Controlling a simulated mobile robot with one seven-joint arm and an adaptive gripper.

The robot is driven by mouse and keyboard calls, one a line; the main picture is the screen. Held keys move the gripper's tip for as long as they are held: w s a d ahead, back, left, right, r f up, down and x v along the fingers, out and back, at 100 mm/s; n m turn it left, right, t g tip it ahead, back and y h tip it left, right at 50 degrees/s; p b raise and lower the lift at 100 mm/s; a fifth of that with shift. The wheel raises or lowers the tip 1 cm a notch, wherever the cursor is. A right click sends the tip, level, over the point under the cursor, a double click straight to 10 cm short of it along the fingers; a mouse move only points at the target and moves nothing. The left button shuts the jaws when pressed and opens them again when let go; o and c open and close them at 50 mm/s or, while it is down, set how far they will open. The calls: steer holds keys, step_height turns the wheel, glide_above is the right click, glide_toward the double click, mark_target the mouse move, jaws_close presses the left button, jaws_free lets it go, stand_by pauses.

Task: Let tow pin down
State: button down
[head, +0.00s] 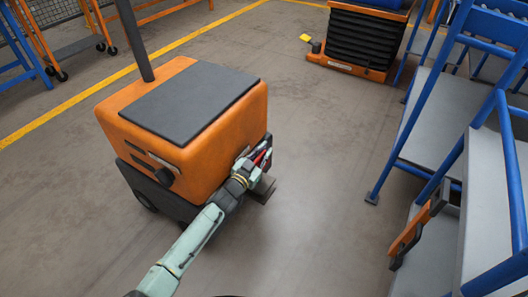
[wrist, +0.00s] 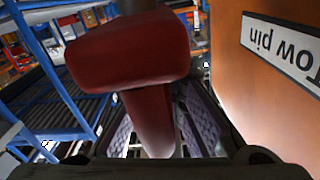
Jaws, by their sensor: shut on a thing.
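The tow pin's red handle (wrist: 125,50) fills the upper middle of the wrist view, a thick crosspiece with a stem below it. In the head view my gripper (head: 258,160) is at the right end of the orange tow vehicle (head: 190,130), and a bit of red shows at the fingers. A "Tow pin" label (wrist: 285,45), upside down, is on the orange panel beside the handle. The pin's lower end is hidden.
A dark hitch plate (head: 263,189) sticks out low beside my gripper. Blue-framed steps (head: 430,130) with grey treads stand at the right. An orange-based lift with black bellows (head: 367,42) stands at the back. The floor between vehicle and steps is clear.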

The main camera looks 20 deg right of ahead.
steer(key=shift+w+a+f, duration=0.1)
step_height(320, 180, down, 8)
steer(key=b, duration=0.5)
steer(key=shift+a, duration=0.1)
steer(key=shift+r, duration=0.2)
steer(key=shift+f, duration=0.1)
steer(key=c, duration=1.9)
jaws_free()
steer(key=shift+o, duration=1.2)
